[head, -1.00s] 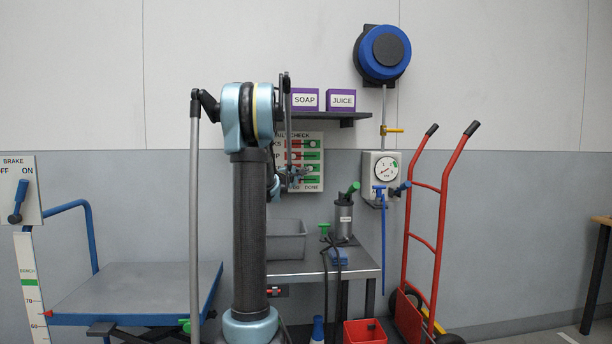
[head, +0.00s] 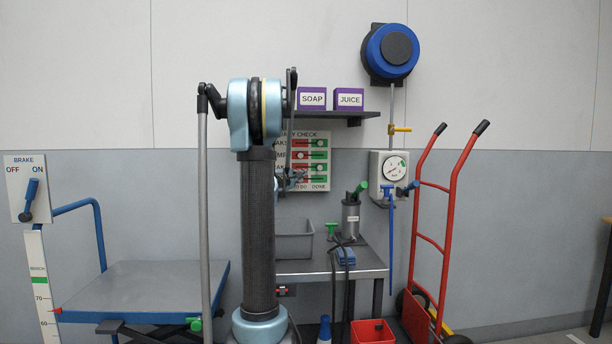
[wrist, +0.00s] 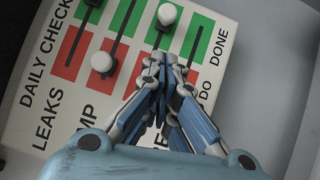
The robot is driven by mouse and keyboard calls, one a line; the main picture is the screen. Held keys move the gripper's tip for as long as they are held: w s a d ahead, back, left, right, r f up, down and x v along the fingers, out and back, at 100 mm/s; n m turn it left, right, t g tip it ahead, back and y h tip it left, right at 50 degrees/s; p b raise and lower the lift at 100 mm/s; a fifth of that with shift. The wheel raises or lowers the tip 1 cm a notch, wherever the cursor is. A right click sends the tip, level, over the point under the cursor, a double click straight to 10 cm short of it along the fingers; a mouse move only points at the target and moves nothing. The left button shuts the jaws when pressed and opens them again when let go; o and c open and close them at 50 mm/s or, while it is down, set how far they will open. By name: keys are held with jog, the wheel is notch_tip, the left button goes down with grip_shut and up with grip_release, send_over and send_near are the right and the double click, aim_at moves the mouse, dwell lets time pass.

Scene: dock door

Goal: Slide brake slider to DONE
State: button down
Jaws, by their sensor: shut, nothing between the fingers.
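The Daily Check board (head: 312,134) hangs on the wall, with red TO DO and green DONE patches. In the head view the third row's label, partly hidden, looks like BRAKE, and its pale knob (head: 320,168) is over green. In the wrist view that knob (wrist: 168,13) is on green at the top. Another pale knob (wrist: 102,62) sits on red in the second row. My gripper (wrist: 160,62) is shut and empty, its fingertips close to the board, below the third-row knob with a visible gap. In the head view my gripper (head: 296,180) covers part of the lowest row.
A shelf (head: 345,115) with SOAP and JUICE boxes is above the board. Below are a metal bench (head: 360,262) and a grey bin (head: 292,243). A gauge box (head: 380,180) and red hand truck (head: 440,220) stand right. A blue lift table (head: 130,285) is left.

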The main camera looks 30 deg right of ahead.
jog(key=v, duration=0.7)
jog(key=shift+a, duration=0.2)
jog(key=shift+s, duration=0.1)
jog(key=s+a+f+m+g+y, duration=0.2)
jog(key=s+a+f+y, duration=0.3)
jog(key=s+a+f, duration=0.5)
jog(key=s+a+f+m+g+y, duration=0.3)
jog(key=s+a+f+y, duration=0.2)
jog(key=s+a+f, duration=0.6)
jog(key=s+a+f+m+g+y, duration=0.2)
jog(key=s+a+f+y, duration=0.4)
jog(key=s+a+f, duration=0.5)
jog(key=s+a+g, duration=0.1)
jog(key=s, duration=0.8)
jog(key=shift+s+a+f, duration=0.15)
jog(key=shift+s+a, duration=0.2)
jog(key=shift+a, duration=0.05)
jog(key=shift+m, duration=0.3)
